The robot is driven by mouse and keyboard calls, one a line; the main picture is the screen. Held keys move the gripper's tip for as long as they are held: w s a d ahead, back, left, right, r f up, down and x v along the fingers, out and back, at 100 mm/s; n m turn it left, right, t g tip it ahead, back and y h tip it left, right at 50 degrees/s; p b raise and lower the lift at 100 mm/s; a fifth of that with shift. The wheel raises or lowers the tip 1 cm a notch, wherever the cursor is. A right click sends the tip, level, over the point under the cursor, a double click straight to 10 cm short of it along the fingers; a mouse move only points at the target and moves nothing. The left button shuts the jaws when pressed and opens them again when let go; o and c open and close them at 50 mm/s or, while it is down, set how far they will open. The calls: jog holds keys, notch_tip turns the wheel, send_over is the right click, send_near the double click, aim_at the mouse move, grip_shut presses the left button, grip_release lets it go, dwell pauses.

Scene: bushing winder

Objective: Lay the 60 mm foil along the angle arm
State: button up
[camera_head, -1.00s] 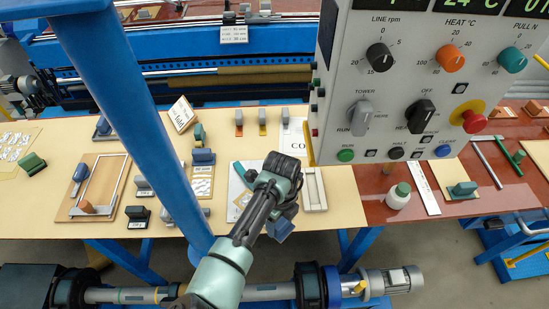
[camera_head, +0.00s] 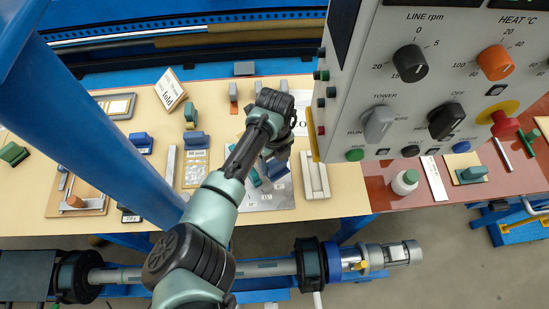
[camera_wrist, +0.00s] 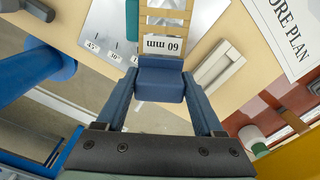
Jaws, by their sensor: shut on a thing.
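My gripper (camera_wrist: 158,88) is shut on the blue handle block (camera_wrist: 160,80) of the 60 mm foil. The foil (camera_wrist: 165,17) is a golden strip with crossbars and a white "60 mm" label, running away from the block in the wrist view. The grey angle plate (camera_wrist: 100,38) with degree marks lies below, and the teal angle arm (camera_wrist: 132,18) shows just left of the foil, roughly parallel to it. Whether the foil touches the plate or arm, I cannot tell. In the head view the gripper (camera_head: 274,158) is over the plate (camera_head: 265,202); the foil is mostly hidden there.
A pale slotted tray (camera_head: 315,175) stands right of the plate. Another patterned foil with a blue handle (camera_head: 195,140) lies to its left. The control panel (camera_head: 430,80) hangs at the right, and a blue post (camera_head: 90,120) crosses the left. A white bottle (camera_head: 404,183) stands on the red-brown surface.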

jog(key=shift+f+b, duration=3.8)
jog(key=shift+f, duration=0.3)
jog(key=shift+f+b, duration=0.35)
jog(key=shift+f, duration=0.05)
jog(key=o, duration=1.4)
jog(key=shift+r, duration=0.1)
notch_tip(320, 180, up, 13)
jog(key=b, duration=0.2)
jog(key=shift+b, duration=0.3)
